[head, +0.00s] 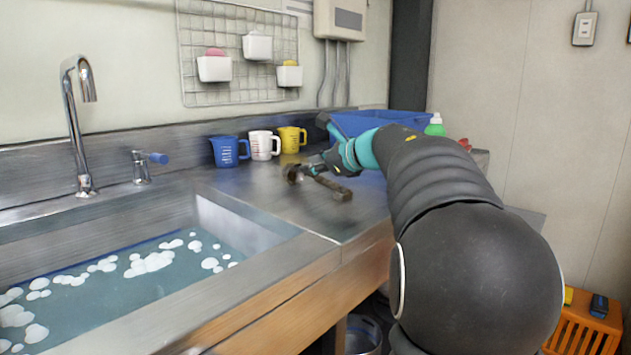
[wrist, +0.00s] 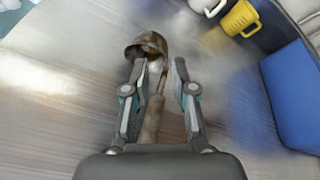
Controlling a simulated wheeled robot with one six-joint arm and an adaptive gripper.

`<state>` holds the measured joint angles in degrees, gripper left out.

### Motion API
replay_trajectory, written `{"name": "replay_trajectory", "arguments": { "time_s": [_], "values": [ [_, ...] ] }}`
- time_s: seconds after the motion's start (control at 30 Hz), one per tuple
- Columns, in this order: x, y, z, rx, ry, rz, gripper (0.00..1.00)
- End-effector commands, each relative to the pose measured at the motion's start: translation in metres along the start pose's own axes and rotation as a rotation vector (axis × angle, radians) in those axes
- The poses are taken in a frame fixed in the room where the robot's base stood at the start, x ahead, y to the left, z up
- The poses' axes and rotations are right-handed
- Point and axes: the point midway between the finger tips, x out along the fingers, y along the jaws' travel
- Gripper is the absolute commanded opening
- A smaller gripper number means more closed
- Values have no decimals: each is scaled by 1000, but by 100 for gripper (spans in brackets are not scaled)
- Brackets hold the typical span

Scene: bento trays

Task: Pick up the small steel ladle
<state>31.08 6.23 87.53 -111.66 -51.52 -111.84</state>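The ladle (wrist: 147,43) has a small brownish, dull metal bowl and a brown handle. In the wrist view the bowl lies just beyond my fingertips, and the handle runs back between the fingers toward the palm. In the head view the ladle (head: 334,188) appears to lie on the steel counter, to the right of the sink, partly hidden by my gripper (head: 312,172). My gripper (wrist: 160,80) is open, with a finger on each side of the ladle. The left finger looks closer to it; the right one has a clear gap. I cannot tell whether the left finger touches.
The sink (head: 240,225) holds foamy water at left. The counter around the ladle is clear.

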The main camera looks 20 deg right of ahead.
Motion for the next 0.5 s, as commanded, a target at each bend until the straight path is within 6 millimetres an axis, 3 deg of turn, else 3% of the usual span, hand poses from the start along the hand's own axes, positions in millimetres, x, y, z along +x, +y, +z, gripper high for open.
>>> {"name": "replay_trajectory", "arguments": {
  "time_s": [0.27,0.5],
  "values": [
    [38,0,-2,1,-1,3,26],
    [42,0,-2,1,0,0,26]
  ]
}}
